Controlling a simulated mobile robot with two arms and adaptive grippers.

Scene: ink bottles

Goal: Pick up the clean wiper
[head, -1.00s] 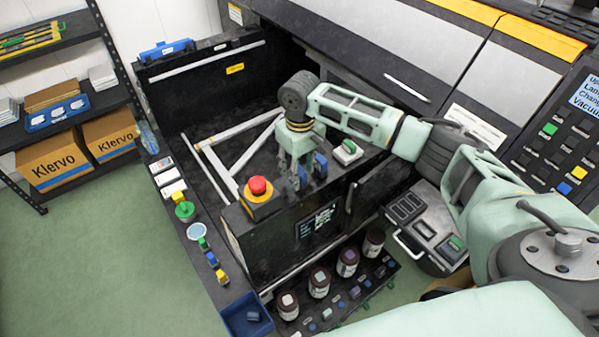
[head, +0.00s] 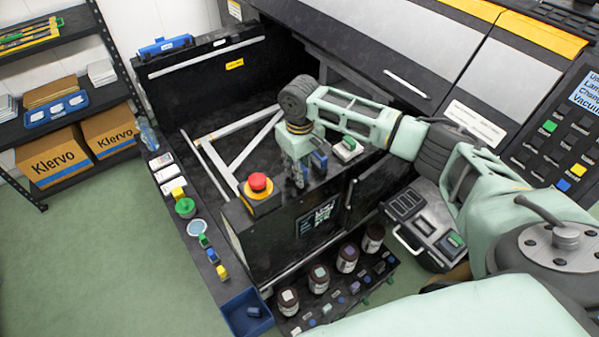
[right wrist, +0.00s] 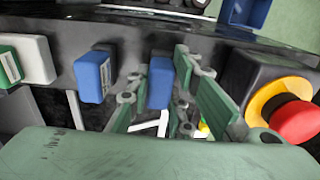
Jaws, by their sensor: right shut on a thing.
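A blue wiper (right wrist: 160,82) sits between the fingers of my right gripper (right wrist: 158,100) in the right wrist view. The gripper is shut on it at the black machine panel's edge. In the head view my right gripper (head: 299,178) points down just right of the red button and largely hides this wiper. A second blue wiper (right wrist: 93,76) stands beside it, outside the fingers; it also shows in the head view (head: 320,160). A white block with a green part (right wrist: 33,60) stands farther left in the wrist view, and right of the gripper in the head view (head: 347,148). My left gripper is not in view.
The red emergency button (head: 259,184) on its yellow base is close beside the gripper. Dark ink bottles (head: 319,279) stand on a lower ledge in front. An open machine bay (head: 215,110) lies behind. A blue bin (head: 247,312) is at bottom left.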

